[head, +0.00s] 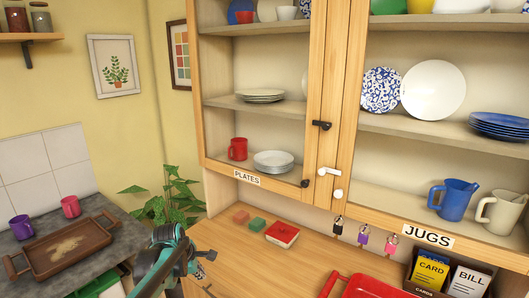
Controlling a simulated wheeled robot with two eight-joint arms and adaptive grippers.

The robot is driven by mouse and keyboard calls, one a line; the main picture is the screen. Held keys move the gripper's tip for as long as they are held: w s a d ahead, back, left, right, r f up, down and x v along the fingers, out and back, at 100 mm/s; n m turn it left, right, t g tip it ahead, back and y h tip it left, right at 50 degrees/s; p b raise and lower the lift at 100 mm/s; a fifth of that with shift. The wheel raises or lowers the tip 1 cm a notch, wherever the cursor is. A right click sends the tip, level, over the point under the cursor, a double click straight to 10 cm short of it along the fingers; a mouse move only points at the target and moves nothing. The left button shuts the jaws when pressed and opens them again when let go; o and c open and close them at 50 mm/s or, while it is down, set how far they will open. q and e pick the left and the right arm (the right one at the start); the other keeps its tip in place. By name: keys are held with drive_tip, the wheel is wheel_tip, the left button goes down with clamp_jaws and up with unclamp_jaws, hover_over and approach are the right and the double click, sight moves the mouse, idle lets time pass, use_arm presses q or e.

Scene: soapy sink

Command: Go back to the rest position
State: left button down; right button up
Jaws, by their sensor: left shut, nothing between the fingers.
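My left gripper (198,257), teal and black, is low in the head view, left of centre. It is shut and holds nothing. It shows in front of the wooden worktop (240,270) below the cupboard, apart from the things on it. My right gripper is not in view.
A red tray-like thing (372,286) is cut off at the bottom. A brown tray (62,247) is at left. The glazed cupboard (320,100) stands behind.

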use_arm(q)
drive_tip(key=s+d+r+m+t, duration=0.15)
drive_tip(key=s+r+m, duration=0.35)
drive_tip(key=s+m, duration=0.65)
drive_tip(key=s+f+m, duration=0.1)
drive_tip(key=s+m, duration=0.3)
drive_tip(key=s, duration=0.4)
drive_tip(key=s+d+f+m+t+y, duration=0.1)
drive_tip(key=s+m, duration=0.3)
drive_tip(key=s, duration=0.5)
drive_tip(key=shift+d+f+m, duration=0.25)
drive_tip(key=shift+f+m, duration=0.1)
drive_tip(key=shift+f, duration=0.35)
